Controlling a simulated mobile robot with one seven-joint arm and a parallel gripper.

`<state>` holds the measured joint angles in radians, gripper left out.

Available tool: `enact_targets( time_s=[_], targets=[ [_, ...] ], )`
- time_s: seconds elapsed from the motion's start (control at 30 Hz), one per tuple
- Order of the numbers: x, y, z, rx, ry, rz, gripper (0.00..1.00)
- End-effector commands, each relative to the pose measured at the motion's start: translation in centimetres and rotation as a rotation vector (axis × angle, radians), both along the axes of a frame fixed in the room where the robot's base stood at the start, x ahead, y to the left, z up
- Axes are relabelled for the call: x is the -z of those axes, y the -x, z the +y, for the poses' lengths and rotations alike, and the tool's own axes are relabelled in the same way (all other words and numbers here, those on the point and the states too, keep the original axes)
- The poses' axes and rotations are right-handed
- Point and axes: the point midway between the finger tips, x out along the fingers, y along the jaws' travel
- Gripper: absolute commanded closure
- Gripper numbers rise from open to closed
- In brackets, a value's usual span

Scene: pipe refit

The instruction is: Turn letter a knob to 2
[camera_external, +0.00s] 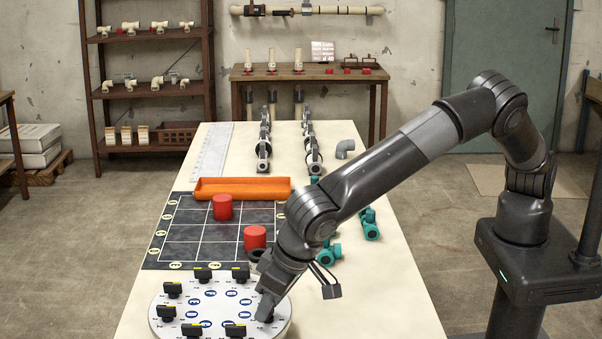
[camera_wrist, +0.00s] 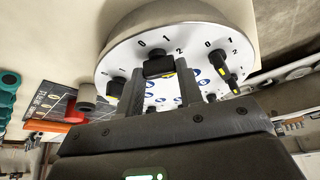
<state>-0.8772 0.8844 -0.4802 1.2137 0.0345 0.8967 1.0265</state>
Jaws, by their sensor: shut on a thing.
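A round white dial plate (camera_external: 220,306) carries several black knobs with yellow marks around its rim. It also shows in the wrist view (camera_wrist: 118,58). My gripper (camera_external: 266,296) is at the right side of the plate, shut on a black knob (camera_wrist: 158,65). The fingers stand on either side of this knob, and numerals 0, 1 and 2 are printed around it. I cannot tell its exact setting. Its letter is not readable, so I cannot tell whether it is knob a. Another knob (camera_wrist: 226,72) stands to its right in the wrist view and a further one (camera_wrist: 113,88) to its left.
A black grid board (camera_external: 180,235) with two red cylinders (camera_external: 222,207) lies behind the plate. An orange tray (camera_external: 242,189) is at the board's far edge. Teal fittings (camera_external: 370,225) lie to the right. The table's right front is clear.

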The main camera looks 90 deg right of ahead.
Motion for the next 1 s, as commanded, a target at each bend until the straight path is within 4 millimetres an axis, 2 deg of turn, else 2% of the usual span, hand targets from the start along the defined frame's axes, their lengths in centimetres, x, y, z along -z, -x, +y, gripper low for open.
enact_targets(
  time_s=[0.3,0.7,0.73,1.0],
  targets=[
    [0.06,0.01,0.04,0.071,0.000,0.001,0.89],
    [0.09,0.04,0.06,0.076,0.000,0.002,0.89],
    [0.09,0.05,0.07,0.076,0.000,0.002,0.65],
    [0.05,0.02,0.06,0.075,-0.001,0.002,0.45]
  ],
)
